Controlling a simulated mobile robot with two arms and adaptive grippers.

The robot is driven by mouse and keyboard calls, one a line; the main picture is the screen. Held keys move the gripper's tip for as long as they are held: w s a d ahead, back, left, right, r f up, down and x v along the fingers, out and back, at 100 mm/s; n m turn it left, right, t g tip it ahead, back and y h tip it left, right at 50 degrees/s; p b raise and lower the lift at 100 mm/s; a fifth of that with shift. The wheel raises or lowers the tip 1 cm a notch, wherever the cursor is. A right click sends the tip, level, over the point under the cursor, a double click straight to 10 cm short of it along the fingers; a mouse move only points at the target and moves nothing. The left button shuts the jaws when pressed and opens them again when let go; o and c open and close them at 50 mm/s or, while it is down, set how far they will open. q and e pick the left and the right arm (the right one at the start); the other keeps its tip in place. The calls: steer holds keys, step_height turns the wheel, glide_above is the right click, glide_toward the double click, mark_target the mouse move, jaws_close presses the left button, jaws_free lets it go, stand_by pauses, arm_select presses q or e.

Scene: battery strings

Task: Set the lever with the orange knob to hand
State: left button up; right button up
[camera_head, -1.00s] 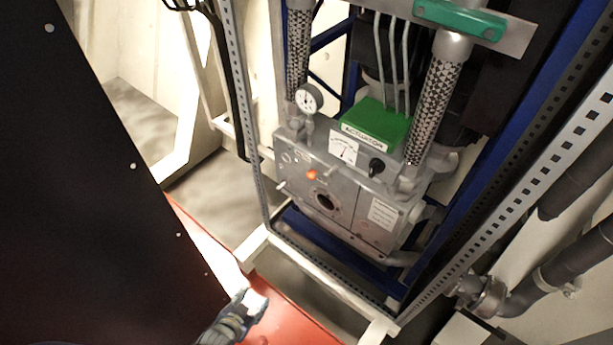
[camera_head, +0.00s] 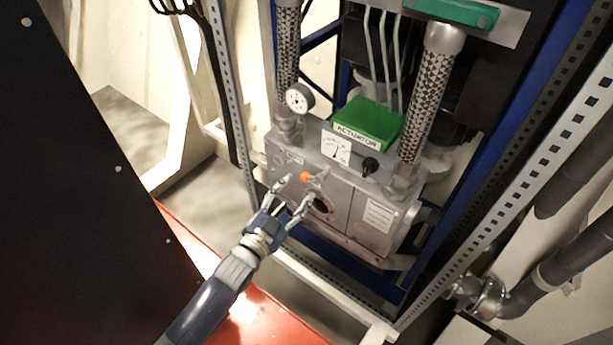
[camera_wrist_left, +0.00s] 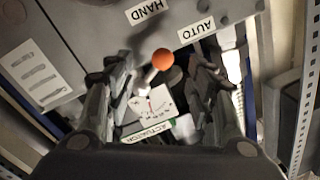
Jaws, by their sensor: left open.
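The lever's orange knob (camera_head: 305,176) is on the front of the grey actuator box. In the left wrist view the orange knob (camera_wrist_left: 163,59) sits on a short pale stem, below the HAND label (camera_wrist_left: 150,9) and the AUTO label (camera_wrist_left: 197,29). I cannot tell for sure which label the lever points to. My left gripper (camera_head: 298,190) is open in front of the box, close to the knob. In the left wrist view its fingers (camera_wrist_left: 160,75) are on either side of the knob and stem, with gaps. My right gripper is not in view.
The grey box (camera_head: 340,195) carries a green ACTUATOR block (camera_head: 368,122), a black knob (camera_head: 370,165), a dial gauge (camera_head: 299,98) and a round opening (camera_head: 322,204). Perforated posts (camera_head: 232,100) flank it. A dark panel (camera_head: 80,220) stands at left.

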mark_target(304, 181)
arm_select(q)
steer(key=x, duration=0.6)
steer(key=shift+w+d, duration=0.2)
steer(key=shift+w, duration=0.15)
steer(key=shift+c, duration=0.6)
